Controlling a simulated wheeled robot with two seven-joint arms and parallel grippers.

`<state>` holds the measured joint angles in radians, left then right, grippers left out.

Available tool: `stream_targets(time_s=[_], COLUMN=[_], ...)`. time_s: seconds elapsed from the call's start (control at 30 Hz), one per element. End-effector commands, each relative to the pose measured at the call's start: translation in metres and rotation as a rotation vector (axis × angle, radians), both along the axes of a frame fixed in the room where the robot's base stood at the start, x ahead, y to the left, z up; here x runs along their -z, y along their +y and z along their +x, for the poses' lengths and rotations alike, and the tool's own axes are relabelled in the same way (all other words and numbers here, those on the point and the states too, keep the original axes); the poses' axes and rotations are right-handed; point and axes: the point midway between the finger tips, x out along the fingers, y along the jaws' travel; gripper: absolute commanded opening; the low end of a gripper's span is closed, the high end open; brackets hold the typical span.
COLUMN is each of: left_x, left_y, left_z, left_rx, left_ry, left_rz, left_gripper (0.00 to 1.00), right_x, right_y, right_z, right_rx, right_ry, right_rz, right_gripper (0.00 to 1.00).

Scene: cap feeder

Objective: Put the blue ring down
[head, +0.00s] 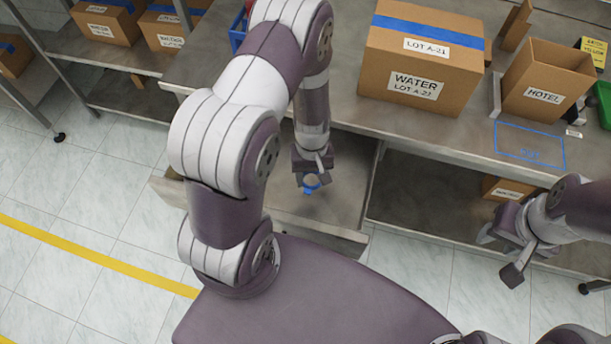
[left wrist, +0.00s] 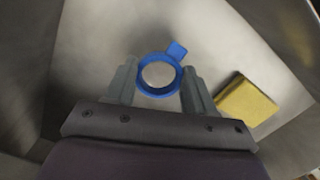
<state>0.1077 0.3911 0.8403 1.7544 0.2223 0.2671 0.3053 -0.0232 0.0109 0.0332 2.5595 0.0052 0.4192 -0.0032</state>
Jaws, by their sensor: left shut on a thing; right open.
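The blue ring (head: 311,188) shows below the fingers of my left gripper (head: 311,178), over the open metal drawer (head: 270,207). In the left wrist view, the blue ring (left wrist: 159,89) has a small square tab at its upper right. It lies between the two fingers of my left gripper (left wrist: 157,92), which are shut on it. The grey drawer floor shows through the ring. I cannot tell whether the ring touches the drawer floor. My right gripper (head: 500,255) is open and empty, in front of the bench at the right.
A yellow block (left wrist: 246,100) lies in the drawer, right of the ring. A blue taped outline (head: 530,145) marks bare bench top near the front edge.

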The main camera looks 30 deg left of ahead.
Motion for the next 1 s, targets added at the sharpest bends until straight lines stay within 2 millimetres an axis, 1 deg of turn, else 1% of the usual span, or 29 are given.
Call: stream_targets(time_s=[0.27, 0.47, 0.63, 0.67, 0.7, 0.73, 1.0], left_x=[0.042, 0.043, 0.048, 0.047, 0.046, 0.046, 0.044], left_y=[0.0, 0.0, 0.0, 0.0, 0.0, 0.0, 0.0], left_z=[0.0, 0.0, 0.0, 0.0, 0.0, 0.0, 0.0], left_rx=[0.001, 0.003, 0.003, 0.003, 0.003, 0.003, 0.003], left_ry=[0.001, -0.001, 0.0, -0.001, -0.001, -0.001, -0.001], left_rz=[0.0, 0.0, 0.0, 0.0, 0.0, 0.0, 0.0], left_gripper=[0.26, 0.26, 0.26, 0.63, 0.76, 0.79, 0.79], right_x=[0.007, 0.006, 0.011, 0.009, 0.009, 0.009, 0.007], right_y=[0.0, 0.0, 0.0, 0.0, 0.0, 0.0, 0.0], right_z=[0.0, 0.0, 0.0, 0.0, 0.0, 0.0, 0.0], right_rx=[0.0, 0.0, 0.0, 0.0, 0.0, 0.0, 0.0], right_ry=[0.0, 0.001, 0.001, 0.001, 0.001, 0.001, 0.001], right_rz=[0.0, 0.0, 0.0, 0.0, 0.0, 0.0, 0.0], right_gripper=[0.43, 0.43, 0.43, 0.43, 0.43, 0.43, 0.43])
